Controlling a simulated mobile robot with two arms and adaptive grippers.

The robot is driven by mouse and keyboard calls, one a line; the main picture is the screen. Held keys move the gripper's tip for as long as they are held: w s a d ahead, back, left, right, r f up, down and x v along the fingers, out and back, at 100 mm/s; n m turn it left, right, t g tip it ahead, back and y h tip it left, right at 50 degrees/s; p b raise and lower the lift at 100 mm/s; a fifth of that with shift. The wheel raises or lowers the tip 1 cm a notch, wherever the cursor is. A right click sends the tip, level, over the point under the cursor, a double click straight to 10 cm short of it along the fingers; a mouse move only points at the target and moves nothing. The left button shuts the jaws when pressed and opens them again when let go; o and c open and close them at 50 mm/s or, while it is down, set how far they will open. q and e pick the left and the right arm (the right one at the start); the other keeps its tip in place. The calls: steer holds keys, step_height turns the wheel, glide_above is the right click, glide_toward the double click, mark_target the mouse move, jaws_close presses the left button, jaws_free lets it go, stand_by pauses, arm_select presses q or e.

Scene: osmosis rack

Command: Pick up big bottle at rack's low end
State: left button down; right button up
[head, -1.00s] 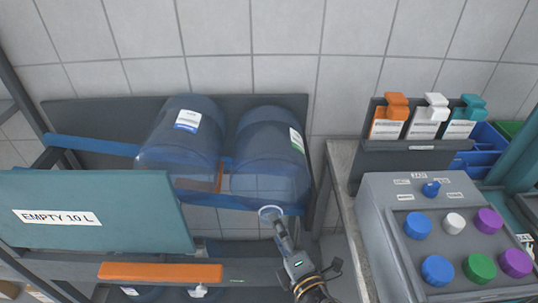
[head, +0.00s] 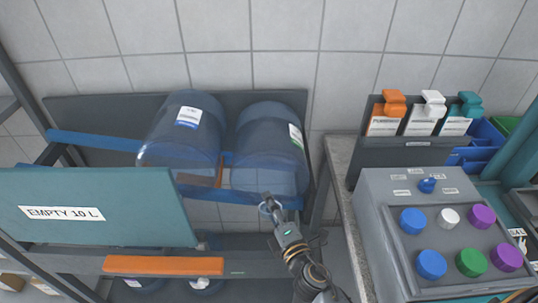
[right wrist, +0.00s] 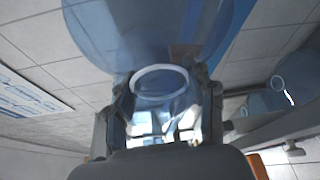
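Two big translucent blue bottles lie tilted side by side on the upper rack. The right bottle (head: 268,150), at the rack's right end, has a white label and points its neck (head: 268,205) toward me. My right gripper (head: 276,212) is at that neck. In the right wrist view, the neck ring (right wrist: 160,80) lies between the two spread fingers of the right gripper (right wrist: 163,108); firm contact does not show. The left bottle (head: 183,135) lies beside it. My left gripper is not in view.
A teal panel (head: 95,208) marked "EMPTY 10 L" stands at the front left. The rack's blue rail (head: 240,197) runs under the bottles. More bottles (head: 205,287) lie lower down. A grey button box (head: 395,240) stands on the right counter.

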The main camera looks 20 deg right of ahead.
steer(key=c, duration=0.7)
jaws_close()
steer(key=shift+r, duration=0.2)
